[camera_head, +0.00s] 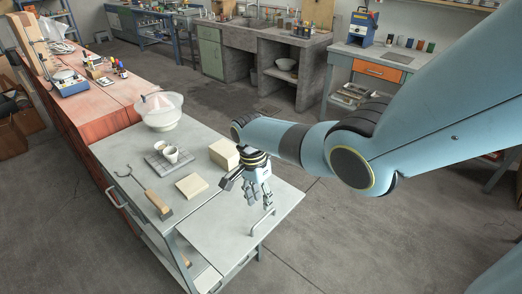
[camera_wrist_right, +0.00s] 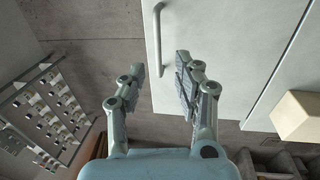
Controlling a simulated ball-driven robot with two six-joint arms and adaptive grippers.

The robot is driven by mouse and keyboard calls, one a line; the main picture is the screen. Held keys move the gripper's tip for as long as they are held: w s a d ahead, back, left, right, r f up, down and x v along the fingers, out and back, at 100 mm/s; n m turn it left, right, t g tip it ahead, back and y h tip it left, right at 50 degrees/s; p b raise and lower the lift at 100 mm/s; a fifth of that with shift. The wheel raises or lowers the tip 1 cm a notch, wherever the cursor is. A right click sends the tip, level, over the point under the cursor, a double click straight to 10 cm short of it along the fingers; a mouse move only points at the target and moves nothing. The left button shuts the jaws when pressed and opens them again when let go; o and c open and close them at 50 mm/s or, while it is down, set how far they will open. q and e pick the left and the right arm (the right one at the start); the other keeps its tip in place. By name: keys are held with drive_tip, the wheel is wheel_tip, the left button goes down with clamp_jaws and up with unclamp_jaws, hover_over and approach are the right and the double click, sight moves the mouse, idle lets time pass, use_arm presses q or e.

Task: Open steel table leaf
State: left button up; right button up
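The steel table's leaf (camera_head: 215,232) is a pale grey panel at the near right end of the tabletop, with a seam between them. It looks roughly level with the top. A thin bar handle (camera_head: 262,222) stands near its right edge. My right gripper (camera_head: 259,201) is above the leaf, just behind the handle, fingers pointing down. In the right wrist view the gripper (camera_wrist_right: 160,66) is open and empty. The handle (camera_wrist_right: 157,40) there lies in line with the gap between the fingers, beyond the tips; contact is not visible. My left gripper is out of view.
On the tabletop are two cream blocks (camera_head: 224,153), cups (camera_head: 171,154) on a grey tray, a clear bowl (camera_head: 160,112) and a wooden-handled tool (camera_head: 157,201). The larger block is close behind my right gripper. Bare floor (camera_head: 350,240) lies right of the table.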

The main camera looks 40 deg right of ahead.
drive_tip(key=r, duration=0.3)
drive_tip(key=shift+w+r, duration=0.2)
drive_tip(key=shift+w, duration=0.15)
wheel_tip(320, 180, up, 12)
drive_tip(key=w, duration=0.1)
drive_tip(key=shift+w, duration=0.35)
drive_tip(key=shift+f, duration=0.15)
idle(0.6)
